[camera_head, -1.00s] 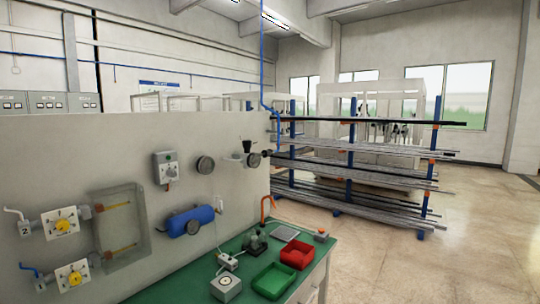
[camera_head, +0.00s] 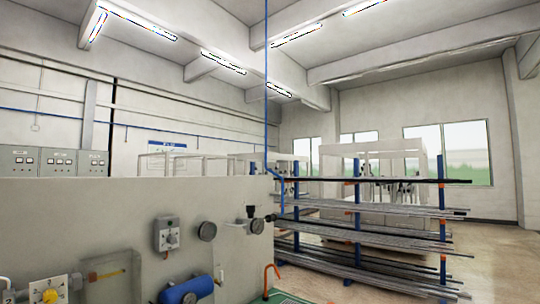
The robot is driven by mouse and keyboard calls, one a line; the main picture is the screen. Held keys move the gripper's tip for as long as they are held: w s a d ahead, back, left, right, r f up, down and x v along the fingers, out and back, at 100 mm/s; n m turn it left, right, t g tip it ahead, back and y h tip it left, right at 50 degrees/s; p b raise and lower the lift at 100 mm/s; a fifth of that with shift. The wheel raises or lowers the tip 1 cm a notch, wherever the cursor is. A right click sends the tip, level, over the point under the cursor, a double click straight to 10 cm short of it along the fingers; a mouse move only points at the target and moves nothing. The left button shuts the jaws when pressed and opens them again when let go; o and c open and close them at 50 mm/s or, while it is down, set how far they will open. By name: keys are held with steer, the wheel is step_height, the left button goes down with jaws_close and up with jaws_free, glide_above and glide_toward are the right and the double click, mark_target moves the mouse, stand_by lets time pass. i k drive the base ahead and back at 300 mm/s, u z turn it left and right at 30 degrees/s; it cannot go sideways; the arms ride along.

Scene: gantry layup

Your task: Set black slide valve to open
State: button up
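A valve with a black knob (camera_head: 251,211) stands at the upper right of the grey panel (camera_head: 100,215), on a light body (camera_head: 256,226) with a dark fitting to its right. It is small in view, and I cannot tell its open or closed setting. The blue hanging line (camera_head: 266,110) comes down close beside it. I cannot confirm from these frames that this is the slide valve. My gripper is not in view.
A bar rack (camera_head: 357,225) stands to the right. Floor (camera_head: 495,260) is clear at far right.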

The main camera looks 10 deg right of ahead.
mark_target(273, 217)
steer(key=z, duration=0.25)
steer(key=k, duration=0.3)
steer(key=z, duration=0.95)
steer(key=k, duration=1)
steer(key=z, duration=0.6)
steer(key=i, duration=1.6)
steer(key=u, duration=0.7)
steer(key=i, duration=1.65)
steer(key=u, duration=1.6)
steer(key=i, duration=0.9)
steer(key=u, duration=1.3)
steer(key=i, duration=0.25)
steer(key=u, duration=0.2)
